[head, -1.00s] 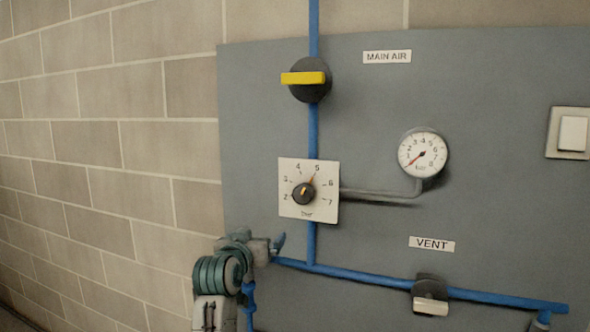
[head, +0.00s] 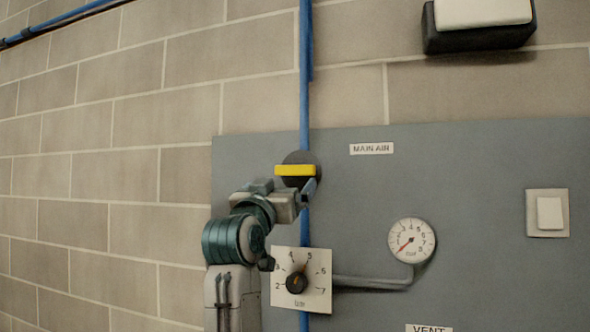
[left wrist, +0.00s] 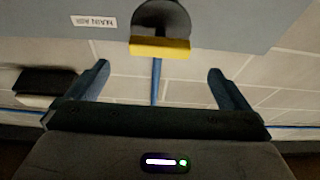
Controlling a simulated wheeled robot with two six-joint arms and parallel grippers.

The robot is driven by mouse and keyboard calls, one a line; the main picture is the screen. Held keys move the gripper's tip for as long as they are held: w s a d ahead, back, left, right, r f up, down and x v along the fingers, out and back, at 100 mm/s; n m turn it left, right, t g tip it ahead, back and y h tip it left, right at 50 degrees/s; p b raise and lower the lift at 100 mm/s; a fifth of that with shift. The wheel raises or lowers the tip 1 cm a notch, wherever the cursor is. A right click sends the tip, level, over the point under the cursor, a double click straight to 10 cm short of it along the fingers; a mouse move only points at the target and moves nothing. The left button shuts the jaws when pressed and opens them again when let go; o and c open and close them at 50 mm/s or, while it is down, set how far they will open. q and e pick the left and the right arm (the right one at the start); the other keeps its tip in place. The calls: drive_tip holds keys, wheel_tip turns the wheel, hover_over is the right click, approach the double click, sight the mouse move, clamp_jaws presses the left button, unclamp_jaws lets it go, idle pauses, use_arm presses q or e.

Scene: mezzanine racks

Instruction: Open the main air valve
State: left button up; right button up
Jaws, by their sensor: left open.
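The main air valve is a yellow bar handle (head: 295,170) on a dark round body (head: 302,158). The handle lies level, across the upright blue pipe (head: 304,70). The MAIN AIR label (head: 371,148) is to its upper right. My left gripper (head: 306,192) is open and empty, just below the handle in the head view and partly overlapping the valve body. In the left wrist view, upside down, the yellow handle (left wrist: 160,48) sits ahead between the spread fingers (left wrist: 158,70), seemingly just beyond their tips. My right gripper is not in view.
The regulator knob (head: 296,284) on its white dial plate is below, pointing near 5. The pressure gauge (head: 411,240) needle points low left. A light switch (head: 547,212) is at right, a VENT label (head: 428,328) at the bottom, and a dark box with a white face (head: 480,24) above.

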sight(293, 172)
use_arm(q)
drive_tip(key=p+x, duration=0.5)
drive_tip(key=x, duration=0.5)
drive_tip(key=shift+s+r, duration=0.1)
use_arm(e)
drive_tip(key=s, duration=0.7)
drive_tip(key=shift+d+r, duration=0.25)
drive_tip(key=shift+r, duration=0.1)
use_arm(q)
drive_tip(key=c, duration=0.9)
